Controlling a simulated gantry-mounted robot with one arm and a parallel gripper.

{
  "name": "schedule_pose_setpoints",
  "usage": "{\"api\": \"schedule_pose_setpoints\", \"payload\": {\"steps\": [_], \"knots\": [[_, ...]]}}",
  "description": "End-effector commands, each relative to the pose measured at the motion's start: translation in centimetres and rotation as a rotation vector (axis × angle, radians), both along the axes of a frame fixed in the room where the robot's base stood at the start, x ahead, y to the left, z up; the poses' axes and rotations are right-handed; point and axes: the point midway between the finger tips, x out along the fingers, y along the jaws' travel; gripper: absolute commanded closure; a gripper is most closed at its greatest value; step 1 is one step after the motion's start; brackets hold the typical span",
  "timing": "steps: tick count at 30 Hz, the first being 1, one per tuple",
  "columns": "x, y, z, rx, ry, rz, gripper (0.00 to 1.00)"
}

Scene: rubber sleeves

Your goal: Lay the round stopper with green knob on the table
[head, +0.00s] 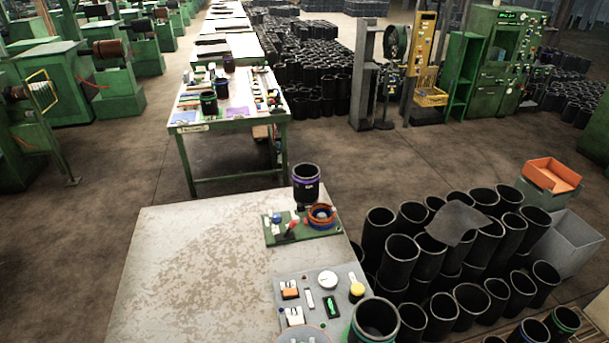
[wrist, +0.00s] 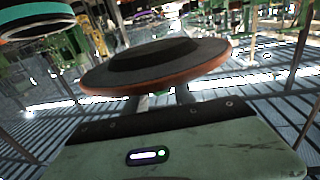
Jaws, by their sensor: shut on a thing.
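In the wrist view, the round stopper (wrist: 150,63), a wide dark disc with a raised centre and a reddish-brown rim, sits at the ends of my gripper's fingers. My gripper (wrist: 160,97) is shut on the stopper's underside. A trace of green shows between the fingers, but the knob is mostly hidden. The stopper is held tilted, with nothing seen touching it but the fingers. The worn grey table (head: 190,260) fills the lower left of the head view.
A purple-banded black sleeve (head: 306,184) stands at the table's back right by a green board (head: 275,236) with small parts. A grey panel (head: 318,280) and a green-banded sleeve (head: 375,322) are at front right. The table's left and middle are clear. Black sleeves (head: 430,258) crowd the right.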

Motion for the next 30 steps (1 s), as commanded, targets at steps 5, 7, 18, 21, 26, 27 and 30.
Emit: {"api": "schedule_pose_setpoints", "payload": {"steps": [5, 7, 18, 21, 26, 27, 30], "knots": [[-2.2, 0.0, 1.9, 0.000, -0.001, -0.062, 1.00], [-2.6, -0.2, 2.1, 0.001, 0.000, -0.078, 1.00], [-2.6, -0.3, 2.2, 0.001, -0.003, -0.085, 1.00], [-2.6, -0.3, 2.2, 0.002, -0.003, -0.085, 1.00], [-2.6, -0.3, 2.2, 0.002, -0.004, -0.085, 1.00], [-2.6, -0.3, 2.2, 0.002, -0.004, -0.085, 1.00], [-2.6, -0.3, 2.2, 0.000, -0.004, -0.084, 1.00]]}}
